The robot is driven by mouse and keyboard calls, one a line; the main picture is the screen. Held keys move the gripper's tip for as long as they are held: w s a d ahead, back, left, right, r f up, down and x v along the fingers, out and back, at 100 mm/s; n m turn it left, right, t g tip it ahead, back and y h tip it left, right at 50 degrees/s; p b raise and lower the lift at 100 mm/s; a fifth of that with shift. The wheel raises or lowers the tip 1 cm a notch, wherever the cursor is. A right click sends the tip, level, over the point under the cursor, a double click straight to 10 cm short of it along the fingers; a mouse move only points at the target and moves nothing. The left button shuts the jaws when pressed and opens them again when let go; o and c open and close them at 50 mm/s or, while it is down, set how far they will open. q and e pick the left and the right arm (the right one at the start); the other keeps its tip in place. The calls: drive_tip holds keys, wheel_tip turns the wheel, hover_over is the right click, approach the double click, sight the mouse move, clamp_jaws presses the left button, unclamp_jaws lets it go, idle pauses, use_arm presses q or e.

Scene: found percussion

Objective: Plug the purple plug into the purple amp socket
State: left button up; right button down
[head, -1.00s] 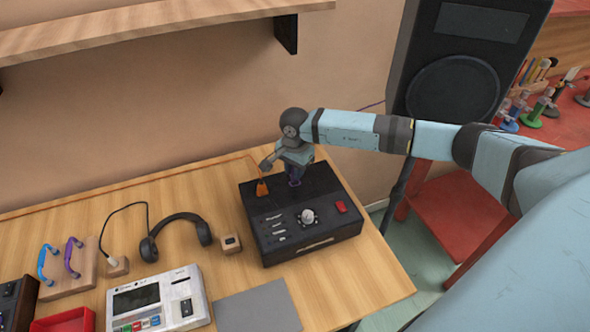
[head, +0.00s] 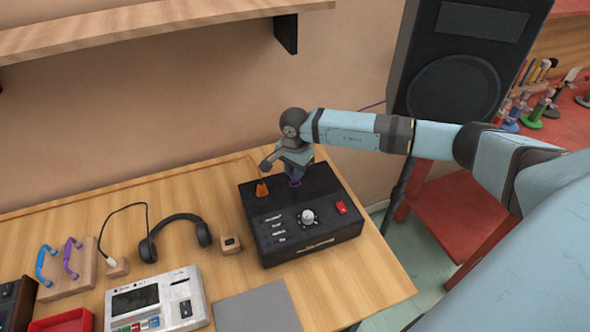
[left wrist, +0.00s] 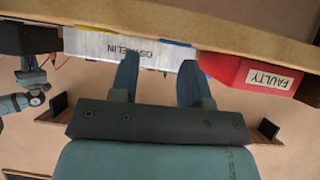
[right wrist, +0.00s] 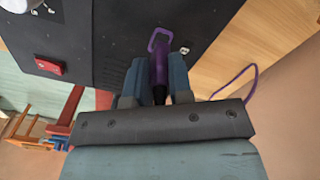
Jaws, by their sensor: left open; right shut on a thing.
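The black amp (head: 315,222) sits at the right end of the table, with a silver knob and a red switch on top. My right gripper (head: 294,180) is low over its back part, shut on the purple plug (right wrist: 159,72). In the right wrist view, the plug lies between the fingers (right wrist: 158,64) and points at the purple-outlined socket (right wrist: 151,43) on the amp. I cannot tell how far the plug is in. My left gripper (left wrist: 158,72) is open and empty, above the table's front part; it is not in the head view.
An orange plug (head: 262,189) stands in the amp left of my right gripper. Headphones (head: 178,226), a wooden block (head: 230,244) and a grey device (head: 155,301) lie to the left. A red box labelled FAULTY (left wrist: 250,74) shows near my left gripper. A speaker (head: 452,85) stands behind right.

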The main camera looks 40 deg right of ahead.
use_arm(q)
drive_tip(key=shift+f, duration=0.25)
idle(0.4)
drive_tip(key=shift+f+b, duration=0.2)
drive_tip(key=shift+b, duration=0.25)
use_arm(e)
drive_tip(key=shift+f, duration=0.25)
use_arm(q)
drive_tip(key=shift+f+b, duration=0.2)
drive_tip(key=shift+b, duration=0.6)
use_arm(e)
drive_tip(key=shift+s+f, duration=0.15)
drive_tip(key=shift+f, duration=0.7)
drive_tip(key=shift+f, duration=0.35)
drive_tip(key=c, duration=0.9)
unclamp_jaws()
drive_tip(key=shift+c, duration=0.2)
drive_tip(key=shift+r, duration=0.1)
